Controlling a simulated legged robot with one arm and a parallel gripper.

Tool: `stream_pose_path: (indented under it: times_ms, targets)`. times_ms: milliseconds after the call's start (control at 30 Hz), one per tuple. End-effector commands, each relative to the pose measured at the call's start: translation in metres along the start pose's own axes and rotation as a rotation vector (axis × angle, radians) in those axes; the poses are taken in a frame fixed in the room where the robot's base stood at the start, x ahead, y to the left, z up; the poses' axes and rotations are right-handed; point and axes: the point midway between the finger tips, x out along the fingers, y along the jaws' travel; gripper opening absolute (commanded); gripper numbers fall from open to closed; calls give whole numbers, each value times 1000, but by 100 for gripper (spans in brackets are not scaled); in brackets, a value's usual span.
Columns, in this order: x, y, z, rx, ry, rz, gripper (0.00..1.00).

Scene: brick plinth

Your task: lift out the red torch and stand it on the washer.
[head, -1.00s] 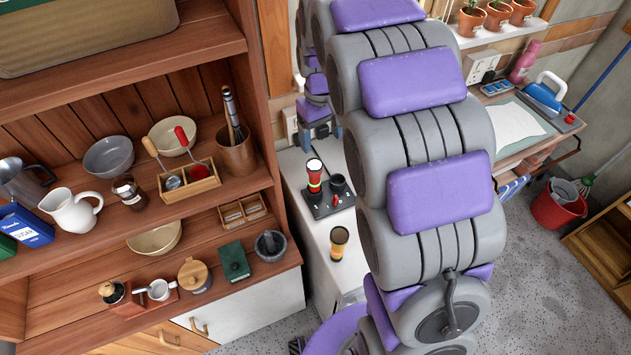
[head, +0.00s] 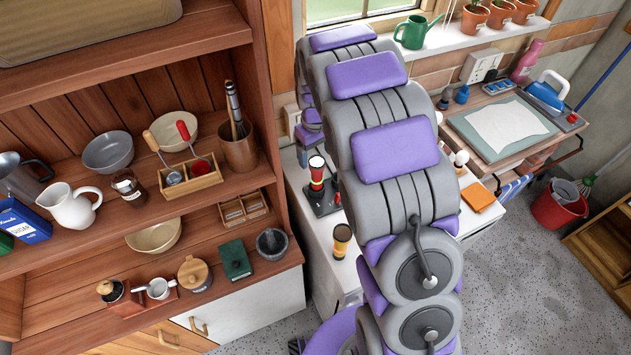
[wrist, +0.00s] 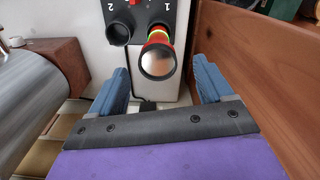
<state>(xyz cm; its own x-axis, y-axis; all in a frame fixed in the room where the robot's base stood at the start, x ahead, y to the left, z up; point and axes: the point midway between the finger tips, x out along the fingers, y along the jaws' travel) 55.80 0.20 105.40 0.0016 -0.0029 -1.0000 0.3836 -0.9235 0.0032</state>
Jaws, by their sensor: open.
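The red torch (head: 317,172), with a black and a yellow-green band, stands upright in a black holder (head: 327,204) on the white washer (head: 318,232). In the wrist view the torch (wrist: 158,57) shows its round lens end, in the slot marked 1. The slot marked 2, to its left, is empty. My gripper (wrist: 160,68) is open, its blue fingers on either side of the torch's lens end, with a gap on both sides. In the head view my arm hides most of the gripper.
A yellow and black torch (head: 341,240) stands on the washer in front of the holder. The wooden shelf unit (head: 262,120) rises close on the left, and its brown panel (wrist: 250,60) is near my right finger. An orange sponge-like pad (head: 478,198) lies right of my arm.

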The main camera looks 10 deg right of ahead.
Motion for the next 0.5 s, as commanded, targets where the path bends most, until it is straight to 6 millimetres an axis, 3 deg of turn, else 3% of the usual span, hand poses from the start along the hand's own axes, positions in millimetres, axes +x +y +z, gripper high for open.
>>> stream_pose_path:
  times_ms: [333, 500]
  targets:
    - [24, 1, 2, 0, -4, -2, 80]
    - [48, 0, 1, 1, -5, -2, 80]
